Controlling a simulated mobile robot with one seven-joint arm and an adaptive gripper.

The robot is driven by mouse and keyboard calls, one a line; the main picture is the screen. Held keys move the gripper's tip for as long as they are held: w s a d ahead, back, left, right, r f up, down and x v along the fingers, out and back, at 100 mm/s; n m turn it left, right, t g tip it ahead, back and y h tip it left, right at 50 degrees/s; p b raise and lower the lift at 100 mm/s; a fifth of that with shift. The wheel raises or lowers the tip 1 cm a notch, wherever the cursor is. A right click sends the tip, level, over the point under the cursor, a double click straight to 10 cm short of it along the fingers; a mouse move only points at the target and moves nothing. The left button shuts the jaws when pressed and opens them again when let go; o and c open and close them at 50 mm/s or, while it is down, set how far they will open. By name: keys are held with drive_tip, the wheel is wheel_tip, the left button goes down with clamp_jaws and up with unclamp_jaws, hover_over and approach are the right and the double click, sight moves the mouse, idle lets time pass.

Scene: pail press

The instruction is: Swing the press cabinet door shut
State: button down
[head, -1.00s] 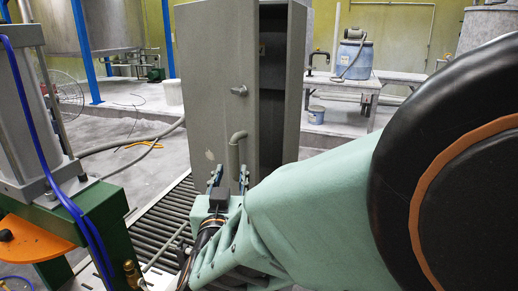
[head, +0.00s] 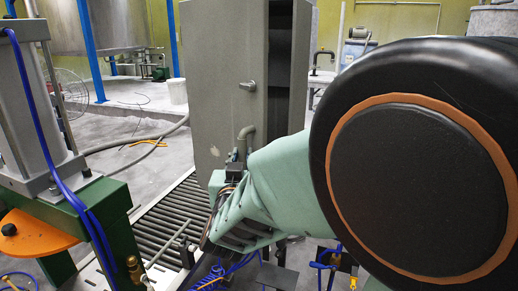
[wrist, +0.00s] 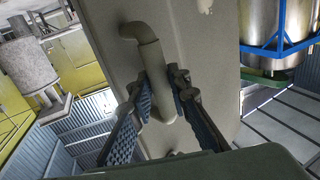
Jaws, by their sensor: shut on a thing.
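The grey cabinet door (head: 215,85) stands partly open in the head view, with a dark gap along its right side into the cabinet (head: 303,60). A small latch knob (head: 247,86) sits on the door above a bent tubular handle (head: 246,134). My gripper (head: 240,156) is at the handle's lower part, partly hidden by my own arm. In the wrist view my gripper (wrist: 163,78) has its two fingers on either side of the handle (wrist: 146,38), shut on its straight tube. The door's face lies close behind the fingers.
A press frame with a green base (head: 105,205) and an orange plate (head: 35,233) stands at the left. A roller conveyor (head: 165,220) runs below the door. A hose (head: 140,143) lies on the floor behind. Bare floor shows left of the cabinet.

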drive_tip(key=w+d+b, duration=0.2)
drive_tip(key=w+d, duration=0.2)
drive_tip(key=d, duration=0.1)
drive_tip(key=shift+w, duration=0.3)
drive_tip(key=shift+w, duration=0.1)
drive_tip(key=w+d+b, duration=0.3)
drive_tip(key=w+d, duration=0.1)
drive_tip(key=w, duration=0.1)
drive_tip(key=shift+w, duration=0.3)
drive_tip(key=c, duration=1.7)
unclamp_jaws()
drive_tip(key=shift+s+a, duration=0.1)
drive_tip(key=shift+a, duration=0.05)
drive_tip(key=shift+c, duration=0.2)
drive_tip(key=shift+s, duration=0.1)
